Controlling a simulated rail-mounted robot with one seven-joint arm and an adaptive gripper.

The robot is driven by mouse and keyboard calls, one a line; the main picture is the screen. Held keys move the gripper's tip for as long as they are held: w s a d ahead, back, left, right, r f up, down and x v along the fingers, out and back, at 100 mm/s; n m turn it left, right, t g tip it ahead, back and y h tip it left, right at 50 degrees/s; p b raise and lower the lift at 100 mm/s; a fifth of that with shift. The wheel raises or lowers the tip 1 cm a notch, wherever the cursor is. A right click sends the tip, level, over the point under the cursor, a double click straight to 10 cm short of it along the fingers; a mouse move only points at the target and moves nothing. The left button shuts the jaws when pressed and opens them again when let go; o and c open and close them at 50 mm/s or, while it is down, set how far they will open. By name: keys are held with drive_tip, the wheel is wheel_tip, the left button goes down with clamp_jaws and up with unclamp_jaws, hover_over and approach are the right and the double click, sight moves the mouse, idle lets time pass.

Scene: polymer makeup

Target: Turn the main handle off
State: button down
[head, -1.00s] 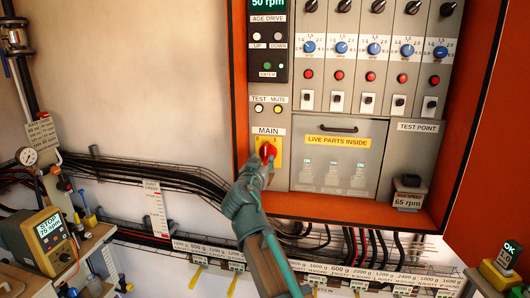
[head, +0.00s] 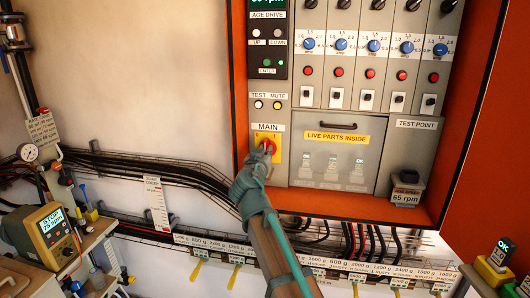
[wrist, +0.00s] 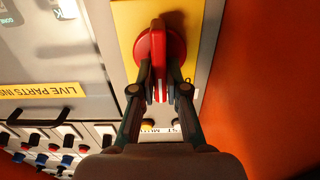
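The main handle (head: 267,145) is a red rotary knob on a yellow plate (head: 279,151), under the label MAIN on the grey panel. In the wrist view, which is upside down, the red handle (wrist: 158,48) has a raised grip running roughly up and down the picture, with a pale stripe. My gripper (head: 265,160) reaches it from below. In the wrist view its fingers (wrist: 161,78) lie on both sides of the grip, close against it. In the head view the gripper hides the lower part of the handle.
A grey cover marked LIVE PARTS INSIDE (head: 335,165) is right of the handle. The orange cabinet rim (head: 240,90) is close on the left. Black cables (head: 150,168) run below. Knobs and red buttons (head: 339,73) fill the panel above.

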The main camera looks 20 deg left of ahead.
drive_tip(key=shift+f+n+b, duration=0.1)
drive_tip(key=shift+n+b, duration=0.2)
drive_tip(key=shift+b, duration=0.05)
drive_tip(key=shift+s+a+f+n+b, duration=0.15)
drive_tip(key=shift+n+b, duration=0.35)
drive_tip(key=shift+n, duration=2.4)
drive_tip(key=shift+w+a+f+n+b, duration=0.1)
drive_tip(key=shift+n+b, duration=0.4)
drive_tip(key=shift+n, duration=2.4)
drive_tip(key=shift+s+a+f+n+b, duration=0.15)
drive_tip(key=shift+n+b, duration=0.35)
drive_tip(key=shift+n, duration=2.4)
drive_tip(key=shift+w+r, duration=0.1)
drive_tip(key=c, duration=1.2)
unclamp_jaws()
